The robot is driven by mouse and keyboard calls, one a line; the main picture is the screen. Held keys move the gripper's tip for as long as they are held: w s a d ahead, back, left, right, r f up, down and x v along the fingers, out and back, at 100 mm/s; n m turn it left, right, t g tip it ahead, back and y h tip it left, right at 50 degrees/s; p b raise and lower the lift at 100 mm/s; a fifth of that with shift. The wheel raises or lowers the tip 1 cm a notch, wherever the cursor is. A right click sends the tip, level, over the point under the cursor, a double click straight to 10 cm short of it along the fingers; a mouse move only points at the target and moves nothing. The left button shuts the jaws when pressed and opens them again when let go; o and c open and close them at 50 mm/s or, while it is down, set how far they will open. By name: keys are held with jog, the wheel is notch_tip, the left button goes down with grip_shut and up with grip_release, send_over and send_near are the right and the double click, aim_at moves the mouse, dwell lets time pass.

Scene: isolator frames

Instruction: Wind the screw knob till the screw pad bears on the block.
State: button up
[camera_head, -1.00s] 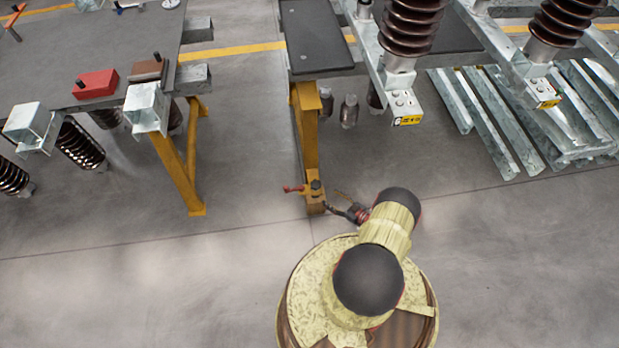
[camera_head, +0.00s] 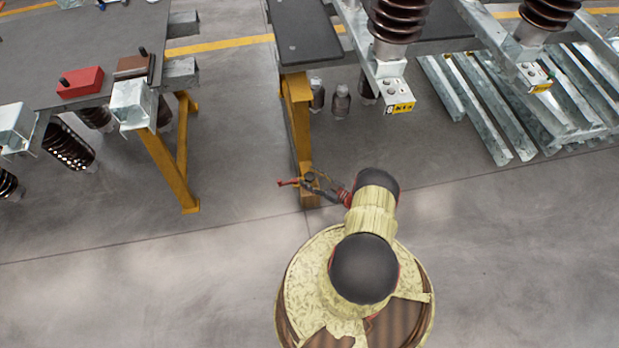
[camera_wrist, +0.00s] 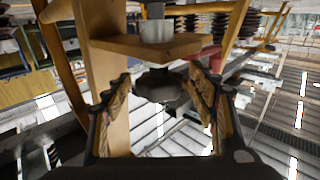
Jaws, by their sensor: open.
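A dark screw knob (camera_wrist: 160,85) shows in the wrist view between my gripper's fingers, just under an orange-tan plate (camera_wrist: 112,45). It is small in the head view (camera_head: 309,177), low on the orange post. My gripper (camera_wrist: 160,100) is open, with one finger on each side of the knob. I cannot tell whether the fingers touch it. In the head view my gripper (camera_head: 318,182) is at the post's lower end. A grey cylinder (camera_wrist: 157,31) stands on the plate's other side. I cannot make out the screw pad or the block with certainty.
A red handle-like part (camera_head: 288,182) sticks out left of the post (camera_head: 299,120). A dark bench (camera_head: 305,35) is above it. A grey table (camera_head: 60,50) with a red block (camera_head: 80,82) stands left. Steel beams (camera_head: 470,100) lie right. The front floor is clear.

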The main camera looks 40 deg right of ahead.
jog(key=shift+c, duration=1.2)
jog(key=c, duration=1)
